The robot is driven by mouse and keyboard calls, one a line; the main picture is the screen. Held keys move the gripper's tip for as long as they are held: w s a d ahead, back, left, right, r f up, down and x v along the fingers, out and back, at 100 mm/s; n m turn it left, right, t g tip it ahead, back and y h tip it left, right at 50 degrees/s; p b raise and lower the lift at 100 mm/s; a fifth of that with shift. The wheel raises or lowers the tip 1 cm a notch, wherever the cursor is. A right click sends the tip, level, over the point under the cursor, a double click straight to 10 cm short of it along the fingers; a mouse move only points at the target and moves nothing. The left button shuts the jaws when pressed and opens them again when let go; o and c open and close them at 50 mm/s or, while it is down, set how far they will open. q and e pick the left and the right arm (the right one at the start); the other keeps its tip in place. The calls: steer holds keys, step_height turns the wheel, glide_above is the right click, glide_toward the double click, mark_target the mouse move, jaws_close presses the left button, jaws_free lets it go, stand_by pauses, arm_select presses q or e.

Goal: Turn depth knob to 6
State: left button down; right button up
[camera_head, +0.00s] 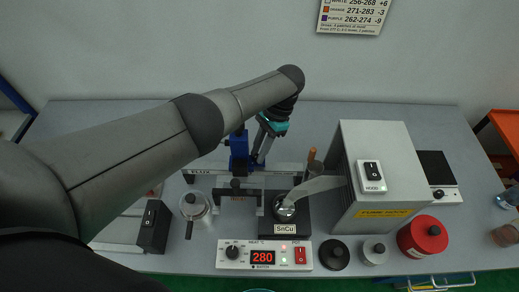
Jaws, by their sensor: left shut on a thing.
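A blue upright stand (239,150) rises at the back middle of the table, behind a metal rail. My left arm reaches across from the left. My left gripper (259,156) points down just right of the blue stand, its fingers close together at the rail. It is shut on a small part there, by its place the depth knob. The knob itself, its pointer and its scale are hidden by the gripper, so I cannot read the setting.
A heat controller (265,258) reading 280 stands at the front, below the SnCu solder pot (286,207). A grey fume hood (382,175) stands to the right. A red canister (423,238) is at front right. A small metal pot (195,208) stands left.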

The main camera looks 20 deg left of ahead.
arm_select(q)
steer(key=c, duration=0.8)
jaws_free()
steer(key=shift+o, duration=0.2)
